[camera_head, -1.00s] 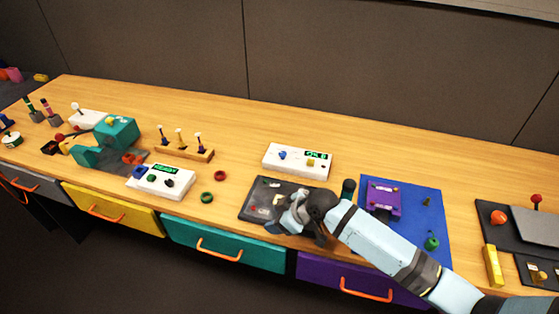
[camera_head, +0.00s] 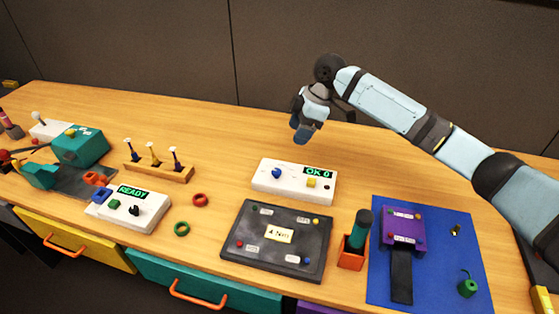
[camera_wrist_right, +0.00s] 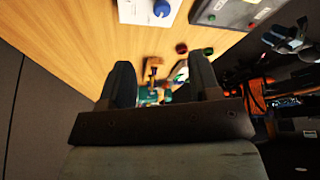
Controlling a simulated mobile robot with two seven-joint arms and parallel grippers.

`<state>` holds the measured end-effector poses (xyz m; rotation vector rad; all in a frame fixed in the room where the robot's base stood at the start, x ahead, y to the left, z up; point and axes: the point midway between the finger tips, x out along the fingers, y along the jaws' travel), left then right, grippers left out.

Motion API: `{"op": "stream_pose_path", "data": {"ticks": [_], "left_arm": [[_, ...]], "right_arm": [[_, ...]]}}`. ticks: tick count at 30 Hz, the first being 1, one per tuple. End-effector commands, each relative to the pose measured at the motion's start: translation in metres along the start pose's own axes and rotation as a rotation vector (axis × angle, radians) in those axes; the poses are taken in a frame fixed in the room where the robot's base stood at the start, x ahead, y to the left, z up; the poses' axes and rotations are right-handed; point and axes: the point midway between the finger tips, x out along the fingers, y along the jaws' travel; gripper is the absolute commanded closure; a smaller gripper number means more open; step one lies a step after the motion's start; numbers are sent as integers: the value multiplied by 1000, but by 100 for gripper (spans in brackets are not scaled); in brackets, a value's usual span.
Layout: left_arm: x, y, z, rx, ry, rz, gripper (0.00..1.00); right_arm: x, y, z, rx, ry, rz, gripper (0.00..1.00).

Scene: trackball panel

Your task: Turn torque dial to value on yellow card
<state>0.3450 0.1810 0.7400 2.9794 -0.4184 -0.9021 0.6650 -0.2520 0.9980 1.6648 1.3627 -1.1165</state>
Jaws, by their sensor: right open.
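A white box (camera_head: 262,184) stands at the back middle with a blue knob (camera_head: 277,173), a yellow button (camera_head: 311,182) and a green display reading "OK 0". The knob also shows at the top of the right wrist view (camera_wrist_right: 162,8). A yellow card (camera_head: 279,235), seemingly marked "4 Nm", lies on a dark panel (camera_head: 246,250) in front of the box. My right gripper (camera_head: 324,132) is open and empty, raised above and behind the box, touching nothing. What seems to be my left gripper (camera_wrist_right: 289,38) shows small in the right wrist view; its jaws are unclear.
A white box (camera_head: 155,220) reading "READY" stands left of the dark panel, with red (camera_head: 200,199) and green (camera_head: 182,228) rings between. A dark green-handled tool stands in an orange holder (camera_head: 351,254). A purple fixture (camera_head: 404,228) sits on a blue mat (camera_head: 380,285).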

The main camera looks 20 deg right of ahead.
Motion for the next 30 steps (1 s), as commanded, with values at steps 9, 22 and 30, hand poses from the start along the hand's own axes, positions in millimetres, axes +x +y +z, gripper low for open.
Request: {"op": "stream_pose_path", "data": {"ticks": [9, 22, 30], "left_arm": [[-4, -4, 19, 19, -29, 1, 57], [-1, -2, 10, 19, -1, 1, 57], [0, -1, 11, 17, -3, 1, 57]], "right_arm": [[55, -1, 0, 0, 0, -3, 43], [128, 0, 0, 1, 1, 0, 43], [136, 0, 0, 0, 0, 1, 43]]}}
